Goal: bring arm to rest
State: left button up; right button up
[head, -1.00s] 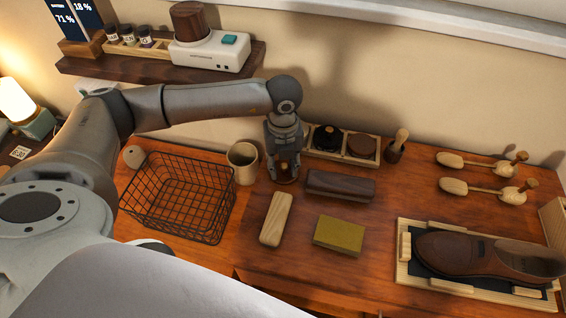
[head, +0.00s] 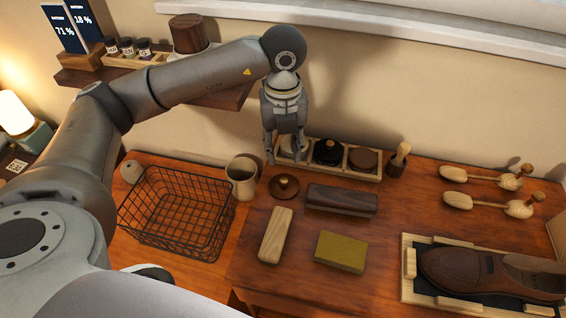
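My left arm comes in from the left, and its gripper (head: 284,158) points down above the back of the wooden desk. Its two fingers are spread and nothing is between them. A round brown wooden lid with a knob (head: 285,187) lies on the desk below the fingertips, apart from them. Behind the gripper, a light wooden tray (head: 372,175) holds round tins; the leftmost tin is partly hidden by the fingers. My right gripper is not in view.
A black wire basket (head: 180,215) and a beige cup (head: 242,178) stand to the left. A dark brush (head: 342,199), a pale wooden block (head: 275,235) and an olive block (head: 341,251) lie in front. A shoe (head: 490,272) rests at right. A wall shelf (head: 225,98) is behind my arm.

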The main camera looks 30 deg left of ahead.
pick_arm(q)
jog(key=shift+r, duration=0.55)
